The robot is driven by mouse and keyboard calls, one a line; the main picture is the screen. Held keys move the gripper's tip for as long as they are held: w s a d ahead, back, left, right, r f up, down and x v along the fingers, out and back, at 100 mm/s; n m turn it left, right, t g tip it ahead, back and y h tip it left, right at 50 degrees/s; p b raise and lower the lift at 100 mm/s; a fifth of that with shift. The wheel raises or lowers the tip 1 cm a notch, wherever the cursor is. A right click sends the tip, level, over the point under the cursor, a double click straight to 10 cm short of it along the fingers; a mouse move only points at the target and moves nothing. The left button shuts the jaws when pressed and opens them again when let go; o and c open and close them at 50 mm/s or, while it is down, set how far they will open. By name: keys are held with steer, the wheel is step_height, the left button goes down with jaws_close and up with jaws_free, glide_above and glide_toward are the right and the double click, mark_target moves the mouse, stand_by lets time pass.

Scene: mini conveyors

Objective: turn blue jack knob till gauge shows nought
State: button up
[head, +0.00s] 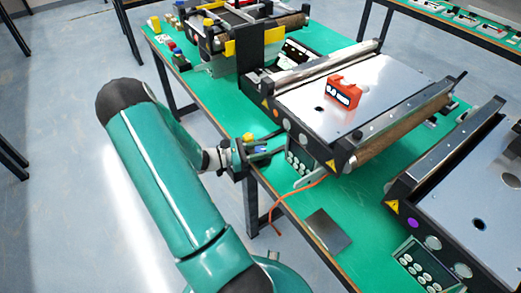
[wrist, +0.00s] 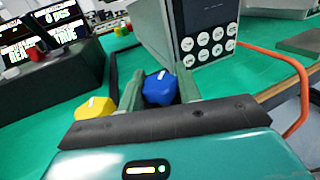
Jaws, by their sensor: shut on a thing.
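The blue jack knob (wrist: 160,88) sits between the two green fingers of my gripper (wrist: 161,92) in the wrist view. My gripper is shut on it. In the head view, a small bit of blue (head: 259,149) shows at my gripper (head: 256,152), by the conveyor's near left side. The gauge (head: 344,94) is an orange-red block with a black display, lying on the silver conveyor plate. Its white digits end in "mm", but are too small to read surely. A yellow knob (wrist: 95,108) is left of my gripper, apart from the blue one.
A control box (wrist: 203,45) with several round buttons stands just behind the blue knob. An orange cable (wrist: 300,110) hangs at the right. A black display unit (wrist: 45,90) with a red button is at left. The conveyor (head: 310,85) stands on a green table.

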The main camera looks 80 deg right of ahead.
steer(key=o, duration=1)
steer(key=v, duration=1.3)
steer(key=shift+w+a, duration=0.2)
steer(key=shift+w, duration=0.15)
steer(key=shift+r, duration=0.1)
